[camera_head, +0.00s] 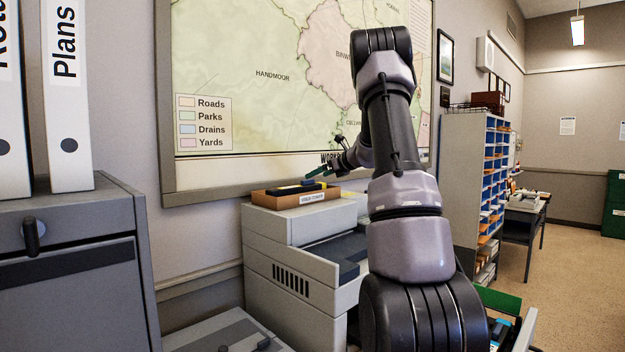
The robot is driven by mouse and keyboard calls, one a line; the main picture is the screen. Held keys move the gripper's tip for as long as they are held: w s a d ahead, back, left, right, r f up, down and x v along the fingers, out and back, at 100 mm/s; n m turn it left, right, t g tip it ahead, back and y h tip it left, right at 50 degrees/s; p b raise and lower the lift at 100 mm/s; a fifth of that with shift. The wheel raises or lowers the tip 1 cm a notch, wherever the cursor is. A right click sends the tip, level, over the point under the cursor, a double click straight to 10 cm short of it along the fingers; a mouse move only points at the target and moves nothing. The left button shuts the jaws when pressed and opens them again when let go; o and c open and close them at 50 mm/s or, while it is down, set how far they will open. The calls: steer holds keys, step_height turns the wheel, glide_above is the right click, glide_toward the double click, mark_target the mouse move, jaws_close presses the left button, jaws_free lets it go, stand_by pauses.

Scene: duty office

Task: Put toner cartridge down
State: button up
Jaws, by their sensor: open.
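A shallow brown tray (265,200) with a white label sits on top of the grey printer (270,232). The label's small print seems to read "used toner". A dark blue cartridge-like item (288,190) with a bit of yellow lies in the tray, partly hidden by its front wall. My gripper (316,173) is open just above the tray's right end, close to the item. It is small in view, and I cannot tell whether its fingers touch anything. My arm hides part of the printer's right side.
A wall map (260,75) hangs close behind the tray. A grey cabinet (70,265) with upright binders (68,120) stands at left. An open drawer or bin with green and blue items (502,325) is at lower right. Open floor (575,270) lies at right.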

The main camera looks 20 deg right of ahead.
steer(key=v, duration=0.6)
steer(key=s+a+r+n+g+y, duration=0.1)
steer(key=s+a+r+n+g, duration=0.15)
steer(key=s+a+n, duration=0.6)
steer(key=s+a+r+n+g, duration=0.25)
steer(key=s+a+n, duration=0.25)
steer(key=s+a, duration=0.55)
steer(key=s+a+f+n+h, duration=0.1)
steer(key=s+a+f+n, duration=0.1)
steer(key=s+n, duration=0.5)
steer(key=s+a+f+n+h, duration=0.2)
steer(key=s+a+n, duration=0.2)
steer(key=s, duration=0.9)
steer(key=n, duration=0.3)
steer(key=shift+a+g+h, duration=0.3)
